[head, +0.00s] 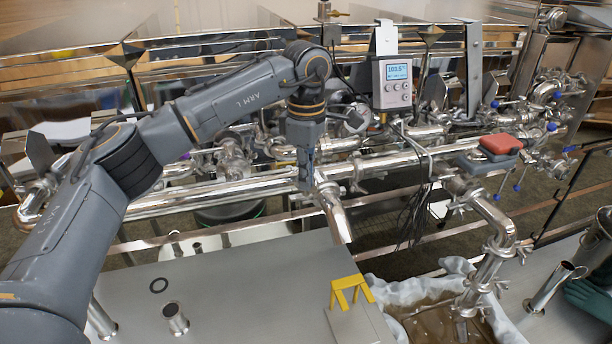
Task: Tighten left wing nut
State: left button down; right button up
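My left gripper (305,184) points down over the long polished steel pipe (215,197), beside the top of a short steel pipe (335,213) that slopes down toward the bench. Its fingers look narrow and close together from here, and the gap between them cannot be made out. The left wing nut cannot be picked out at the gripper; the fingers and pipe fittings may hide it. On the right, a bent steel pipe (492,215) carries clamps, with a wing nut (522,252) at its lower elbow. My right gripper is out of view.
A grey display box (393,82) stands behind the pipes, with cables (412,190) hanging below. A red-topped grey block (500,145) sits on the right pipework.

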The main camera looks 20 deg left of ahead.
pick_arm(q)
jog(key=m, duration=0.4)
jog(key=shift+m, duration=2.9)
jog(key=c, duration=1.4)
grip_release()
